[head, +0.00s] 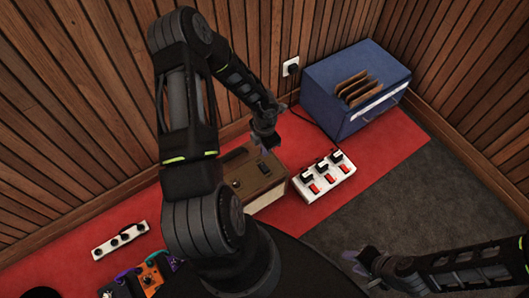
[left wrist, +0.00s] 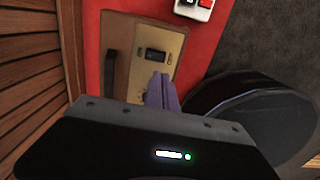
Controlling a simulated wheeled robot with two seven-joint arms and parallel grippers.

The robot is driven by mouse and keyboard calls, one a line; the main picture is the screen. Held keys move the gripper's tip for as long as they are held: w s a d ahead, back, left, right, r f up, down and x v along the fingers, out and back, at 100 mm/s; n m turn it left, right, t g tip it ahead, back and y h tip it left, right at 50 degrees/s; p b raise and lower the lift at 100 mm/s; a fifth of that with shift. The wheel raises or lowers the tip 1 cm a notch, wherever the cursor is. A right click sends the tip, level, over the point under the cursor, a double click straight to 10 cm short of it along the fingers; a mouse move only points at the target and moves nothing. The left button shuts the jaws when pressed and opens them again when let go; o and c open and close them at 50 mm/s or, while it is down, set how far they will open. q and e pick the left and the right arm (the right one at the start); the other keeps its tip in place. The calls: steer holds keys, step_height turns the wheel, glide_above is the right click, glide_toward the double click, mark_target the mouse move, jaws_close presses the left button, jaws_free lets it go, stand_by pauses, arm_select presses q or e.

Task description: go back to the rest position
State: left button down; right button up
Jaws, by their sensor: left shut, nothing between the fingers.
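My left gripper (head: 264,148) hangs above the back of a brown amplifier-like box (head: 262,188) in the head view. In the left wrist view its purple fingers (left wrist: 160,91) are together, with nothing between them, over the same box (left wrist: 146,50). The box's handle and dark panel show there. My right gripper (head: 353,263) is at the lower right of the head view, over the dark floor. Its purple fingertips look spread and empty.
A white power strip (head: 325,176) with plugs and red switches lies right of the box on the red mat (head: 396,140). A blue cabinet (head: 330,93) stands behind it. A wall socket (head: 291,67), another white strip (head: 119,241) and colourful pedals (head: 149,275) also show. Wood walls close the back.

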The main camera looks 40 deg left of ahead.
arm_select(q)
steer(key=shift+r, duration=0.85)
